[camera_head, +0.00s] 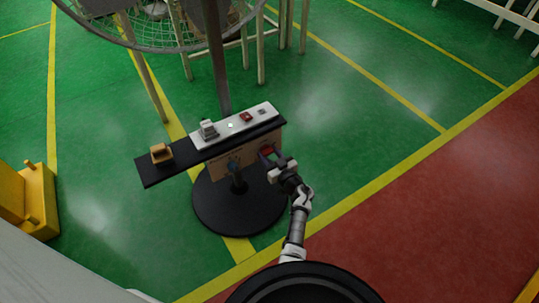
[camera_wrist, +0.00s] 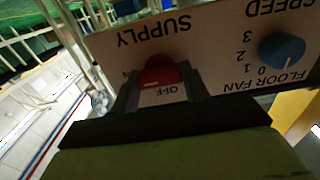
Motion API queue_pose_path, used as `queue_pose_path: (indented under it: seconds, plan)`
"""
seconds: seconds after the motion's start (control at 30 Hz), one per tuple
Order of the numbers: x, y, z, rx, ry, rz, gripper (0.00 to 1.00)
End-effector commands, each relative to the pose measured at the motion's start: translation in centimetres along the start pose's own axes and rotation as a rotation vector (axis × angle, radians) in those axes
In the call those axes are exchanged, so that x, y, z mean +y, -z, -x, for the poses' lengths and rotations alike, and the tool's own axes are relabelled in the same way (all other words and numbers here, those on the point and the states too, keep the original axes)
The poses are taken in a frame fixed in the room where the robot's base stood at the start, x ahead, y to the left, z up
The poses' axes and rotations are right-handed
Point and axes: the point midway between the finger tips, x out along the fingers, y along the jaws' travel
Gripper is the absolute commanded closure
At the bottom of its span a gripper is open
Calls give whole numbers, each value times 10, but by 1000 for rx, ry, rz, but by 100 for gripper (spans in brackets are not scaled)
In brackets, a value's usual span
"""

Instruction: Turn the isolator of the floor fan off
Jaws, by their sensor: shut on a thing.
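The floor fan's panel (camera_wrist: 215,50) reads SUPPLY, SPEED and FLOOR FAN, upside down in the wrist view. Its red isolator knob (camera_wrist: 158,70) sits by the SUPPLY label, with OFF printed beside it and part of another word, ending in N, to the left. My gripper (camera_wrist: 161,84) has one finger on each side of the red knob and is shut on it. A small white mark shows on the knob; which position it points to is hard to tell. In the head view my gripper (camera_head: 270,157) is at the panel's right end, against the red knob (camera_head: 266,150).
A blue speed knob (camera_wrist: 282,50) is on the same panel, right of the isolator in the wrist view. A round black base (camera_head: 215,212) stands below.

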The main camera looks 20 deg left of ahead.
Motion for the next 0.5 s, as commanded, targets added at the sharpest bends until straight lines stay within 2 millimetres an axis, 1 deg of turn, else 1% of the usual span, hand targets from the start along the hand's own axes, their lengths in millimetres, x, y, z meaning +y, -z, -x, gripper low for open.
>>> queue_pose_path:
  seconds: [0.27, 0.5]
  plan:
    - [0, 0, 0, 0, 0, 20, 77]
    - [0, 0, 1, 0, 0, 132, 77]
